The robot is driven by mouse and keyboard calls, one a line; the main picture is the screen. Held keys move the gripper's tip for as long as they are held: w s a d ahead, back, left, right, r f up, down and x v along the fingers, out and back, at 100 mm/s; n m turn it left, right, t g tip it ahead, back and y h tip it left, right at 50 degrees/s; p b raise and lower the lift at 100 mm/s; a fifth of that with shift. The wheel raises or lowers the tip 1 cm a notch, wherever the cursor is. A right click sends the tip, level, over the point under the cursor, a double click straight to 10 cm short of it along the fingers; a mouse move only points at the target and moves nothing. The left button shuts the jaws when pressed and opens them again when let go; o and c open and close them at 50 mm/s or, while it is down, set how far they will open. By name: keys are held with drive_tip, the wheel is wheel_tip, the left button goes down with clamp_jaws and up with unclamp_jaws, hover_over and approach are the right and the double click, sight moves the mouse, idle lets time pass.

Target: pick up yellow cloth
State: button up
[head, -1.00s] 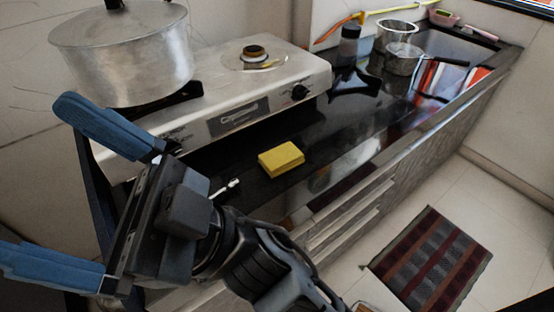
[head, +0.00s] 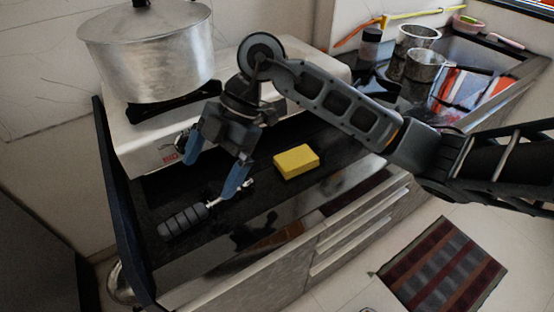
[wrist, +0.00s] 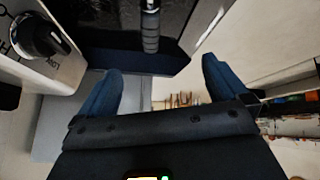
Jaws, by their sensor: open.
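The yellow cloth (head: 297,161) looks like a thick folded block and lies on the dark countertop in the head view, near its front edge. It does not show in the wrist view. My gripper (head: 208,179) points down over the counter, to the left of the cloth and clearly apart from it. Its two blue fingers are spread with nothing between them. They also show spread in the wrist view (wrist: 160,68).
A tool with a ribbed grey handle (head: 184,221) lies below my gripper; its handle shows in the wrist view (wrist: 150,28). A large metal pot (head: 150,50) stands on the white stove (head: 135,155) behind. Metal cups (head: 425,72) stand at the back right. A striped mat (head: 442,268) lies on the floor.

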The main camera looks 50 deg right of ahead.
sight(292, 160)
drive_tip(key=d+f+m+h, duration=0.1)
drive_tip(key=d+h, duration=0.1)
drive_tip(key=d, duration=0.4)
drive_tip(key=s+d+f+m+h, duration=0.1)
drive_tip(key=d+m+h, duration=0.1)
drive_tip(key=d, duration=0.5)
drive_tip(key=s+d+f+m+g+h, duration=0.1)
drive_tip(key=d+h, duration=0.2)
drive_tip(key=d, duration=0.3)
drive_tip(key=shift+s+d+m, duration=0.25)
drive_tip(key=shift+d+m, duration=0.05)
drive_tip(key=shift+d, duration=0.1)
drive_tip(key=shift+d+f, duration=0.2)
drive_tip(key=shift+f, duration=0.2)
drive_tip(key=shift+s+a+f+p, duration=0.1)
drive_tip(key=shift+f+p, duration=0.1)
drive_tip(key=shift+f, duration=1.6)
drive_tip(key=shift+s+a+f+p, duration=0.1)
drive_tip(key=shift+f+p, duration=0.1)
drive_tip(key=shift+f, duration=1.55)
drive_tip(key=shift+c, duration=0.3)
drive_tip(key=c, duration=1)
drive_tip(key=shift+r, duration=0.1)
drive_tip(key=shift+c, duration=0.2)
